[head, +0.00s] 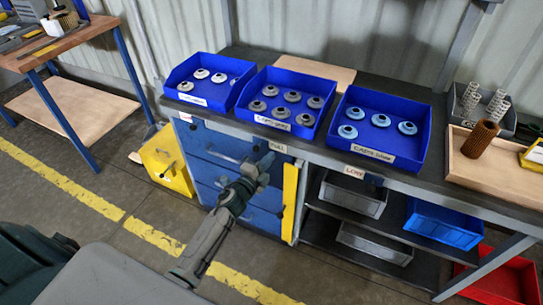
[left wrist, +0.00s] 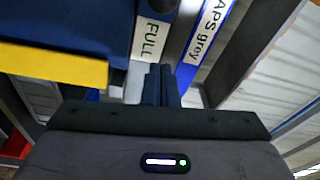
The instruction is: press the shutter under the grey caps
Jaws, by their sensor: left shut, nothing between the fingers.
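The grey caps (head: 293,97) sit in the middle blue bin (head: 318,91), which is labelled "CAPS grey". Below this bin, on the bench's front edge, is a white shutter plate reading "FULL" (head: 277,147). In the left wrist view, the FULL plate (left wrist: 152,40) is just ahead of the fingertips, beside the grey caps label (left wrist: 209,32). My left gripper (head: 265,161) is shut and empty, just below and in front of the plate; whether it touches cannot be told. It also shows in the left wrist view (left wrist: 160,84). My right gripper is out of view.
A bin of white caps (head: 208,91) stands left and a bin of blue caps (head: 377,135) right, with a "LOW" plate (head: 354,172) under the latter. Blue drawers and an upright yellow panel (head: 290,203) lie below the bench edge, near my left gripper.

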